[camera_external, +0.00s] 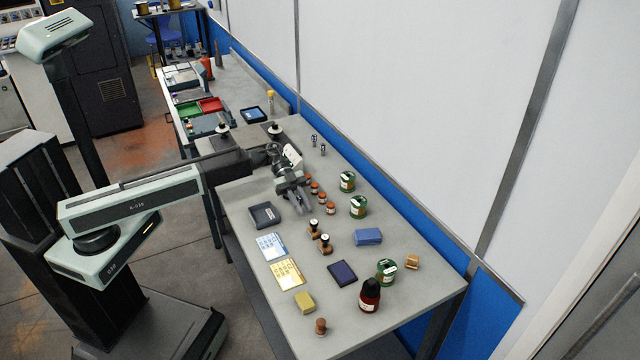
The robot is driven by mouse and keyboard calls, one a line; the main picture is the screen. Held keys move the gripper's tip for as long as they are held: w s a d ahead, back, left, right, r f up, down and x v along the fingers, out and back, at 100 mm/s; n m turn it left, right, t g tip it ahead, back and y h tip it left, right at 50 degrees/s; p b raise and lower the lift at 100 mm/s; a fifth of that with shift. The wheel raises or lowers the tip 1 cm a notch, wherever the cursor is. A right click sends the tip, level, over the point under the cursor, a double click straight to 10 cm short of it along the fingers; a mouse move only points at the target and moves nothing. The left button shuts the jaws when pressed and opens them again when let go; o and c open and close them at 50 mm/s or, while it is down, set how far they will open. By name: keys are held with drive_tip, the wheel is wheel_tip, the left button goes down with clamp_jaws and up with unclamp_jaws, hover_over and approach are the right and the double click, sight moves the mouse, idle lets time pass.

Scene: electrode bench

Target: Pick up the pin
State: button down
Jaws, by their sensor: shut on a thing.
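My gripper (298,205) is low over the bench (245,195), left of a short row of small red-brown capped jars (318,190). Its two fingers point down and toward the camera. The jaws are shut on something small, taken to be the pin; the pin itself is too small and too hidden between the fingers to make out. I cannot tell whether it touches the bench top. Two small metallic upright pieces (318,145) stand farther back near the wall.
A dark tray (265,216) lies close left of the gripper. A wall borders the right side.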

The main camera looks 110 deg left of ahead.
wheel_tip(320, 180, up, 9)
drive_tip(key=p, duration=0.8)
drive_tip(key=shift+f, duration=0.1)
